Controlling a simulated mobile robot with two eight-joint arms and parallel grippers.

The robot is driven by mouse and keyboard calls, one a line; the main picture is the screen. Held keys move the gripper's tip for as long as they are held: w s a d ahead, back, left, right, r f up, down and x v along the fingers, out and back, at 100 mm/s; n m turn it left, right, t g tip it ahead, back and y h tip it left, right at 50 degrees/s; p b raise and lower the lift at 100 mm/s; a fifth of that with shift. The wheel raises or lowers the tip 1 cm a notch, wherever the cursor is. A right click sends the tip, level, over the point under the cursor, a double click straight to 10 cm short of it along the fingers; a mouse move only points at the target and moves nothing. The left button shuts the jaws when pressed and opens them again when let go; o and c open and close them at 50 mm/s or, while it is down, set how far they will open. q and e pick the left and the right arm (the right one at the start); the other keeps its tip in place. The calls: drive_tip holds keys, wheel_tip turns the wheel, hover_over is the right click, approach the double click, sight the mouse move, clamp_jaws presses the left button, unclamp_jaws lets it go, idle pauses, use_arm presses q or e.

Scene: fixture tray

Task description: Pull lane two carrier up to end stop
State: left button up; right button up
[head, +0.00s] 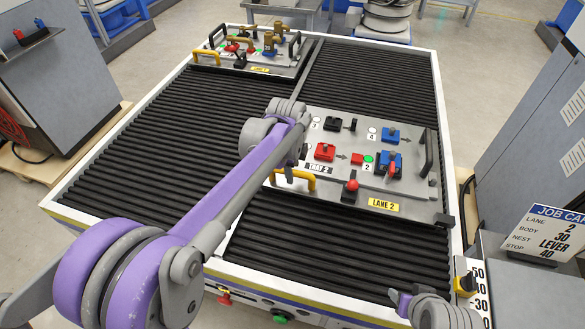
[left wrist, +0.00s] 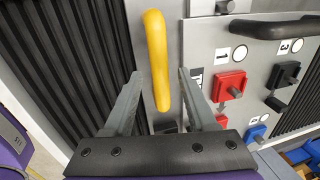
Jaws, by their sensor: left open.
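The lane two carrier (head: 402,187) is a grey plate with a yellow "LANE 2" label, lying on black rollers in the right lane. A yellow handle (head: 297,180) is at its left end and a black handle (head: 426,153) at its right. My left gripper (left wrist: 159,74) is open, its fingers on either side of the yellow handle (left wrist: 157,55) in the left wrist view. I cannot tell whether they touch it. In the head view my left arm hides the fingers. A yellow-and-black piece (head: 465,283) sits by a number scale at the front right; I cannot tell if it is the end stop.
The carrier bears red, blue and black fixtures, with a red-knobbed lever (head: 351,187) near its front edge. Another carrier (head: 250,66) stands at the far left lane end. Bare rollers (head: 335,245) lie in front. A job card (head: 545,238) reads lane 2, stop 40.

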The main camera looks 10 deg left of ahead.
use_arm(q)
drive_tip(key=shift+c, duration=0.4)
clamp_jaws()
idle(1.1)
